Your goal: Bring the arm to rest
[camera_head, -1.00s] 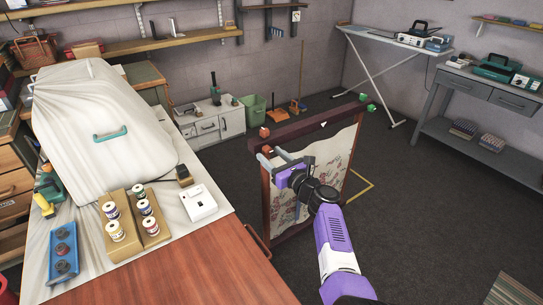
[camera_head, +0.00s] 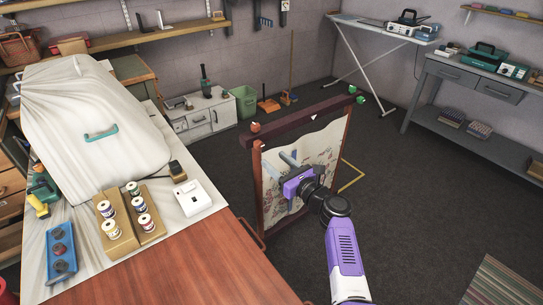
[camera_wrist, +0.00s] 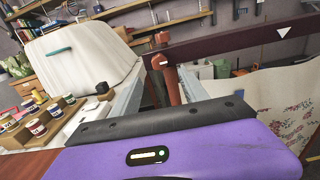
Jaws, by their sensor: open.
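My purple arm reaches from the lower right in the head view, and my gripper (camera_head: 283,165) is in front of the upright wooden frame (camera_head: 300,122) with the floral cloth (camera_head: 331,152). The gripper is open, with nothing between its two grey fingers. In the wrist view the fingers stand apart at left and right, with a red-brown post of the frame (camera_wrist: 171,77) seen between them. I cannot tell whether a finger touches the frame or cloth.
A wooden table (camera_head: 190,262) at left holds a cloth-covered hump (camera_head: 85,110), thread spools on a stand (camera_head: 118,243) and a white box (camera_head: 192,195). An ironing board (camera_head: 372,27) and a grey bench (camera_head: 470,135) stand behind right.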

